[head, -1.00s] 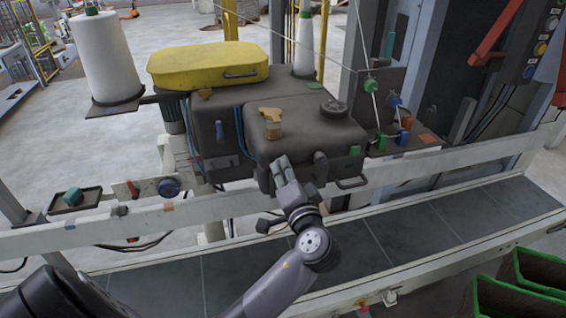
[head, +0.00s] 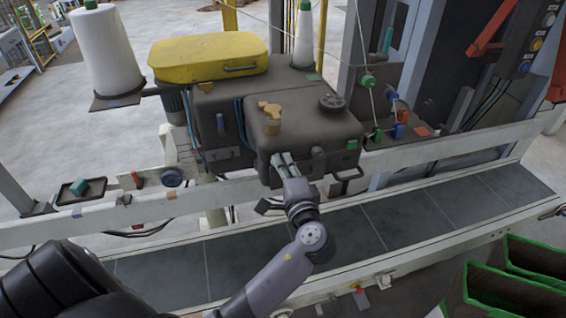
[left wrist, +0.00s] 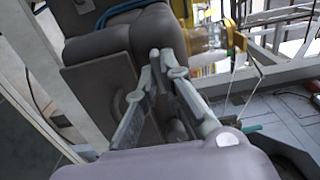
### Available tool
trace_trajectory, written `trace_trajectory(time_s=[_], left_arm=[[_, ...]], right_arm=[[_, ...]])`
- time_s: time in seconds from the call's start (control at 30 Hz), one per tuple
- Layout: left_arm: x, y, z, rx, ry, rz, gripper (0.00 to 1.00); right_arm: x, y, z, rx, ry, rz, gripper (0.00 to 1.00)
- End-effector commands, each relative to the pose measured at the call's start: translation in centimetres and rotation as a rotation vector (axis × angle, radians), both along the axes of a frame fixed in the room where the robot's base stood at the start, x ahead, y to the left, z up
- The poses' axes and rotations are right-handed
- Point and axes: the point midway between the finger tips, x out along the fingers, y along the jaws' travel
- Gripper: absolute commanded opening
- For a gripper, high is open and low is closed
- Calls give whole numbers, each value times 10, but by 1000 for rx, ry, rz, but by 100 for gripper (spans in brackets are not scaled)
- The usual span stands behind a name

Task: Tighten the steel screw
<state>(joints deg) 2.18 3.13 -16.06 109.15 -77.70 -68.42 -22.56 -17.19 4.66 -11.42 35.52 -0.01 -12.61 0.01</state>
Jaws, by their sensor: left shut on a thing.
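The sewing-head machine, a dark grey box (head: 330,130), stands behind the conveyor. My left gripper (head: 282,160) reaches up to the lower front face of this box. In the left wrist view, its two grey fingers (left wrist: 164,62) converge at their tips close to the grey housing (left wrist: 110,95). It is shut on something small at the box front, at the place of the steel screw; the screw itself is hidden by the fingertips. A dark knob (head: 318,155) sits just right of the fingers. My right gripper is not in view.
A yellow case (head: 205,60) lies on the machine behind. A white thread cone (head: 103,50) stands at the left. A pale rail (head: 420,157) and the conveyor belt (head: 390,225) run in front. Green-edged crates (head: 515,275) stand at the lower right. A handle (head: 347,176) juts from the box front.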

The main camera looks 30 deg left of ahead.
Motion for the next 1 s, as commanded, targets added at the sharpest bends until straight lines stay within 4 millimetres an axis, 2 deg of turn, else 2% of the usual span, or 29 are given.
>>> trace_trajectory(time_s=[0.37, 0.4, 0.67, 1.0], left_arm=[[0, -1, -1, 4, 7, -2, 0], [0, -1, -1, 3, 7, -2, 9], [0, 0, -1, 3, 5, -1, 27], [-1, -2, -1, 2, 4, -1, 28]], right_arm=[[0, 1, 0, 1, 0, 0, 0], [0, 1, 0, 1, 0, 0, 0], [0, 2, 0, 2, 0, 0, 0], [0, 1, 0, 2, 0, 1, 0]])
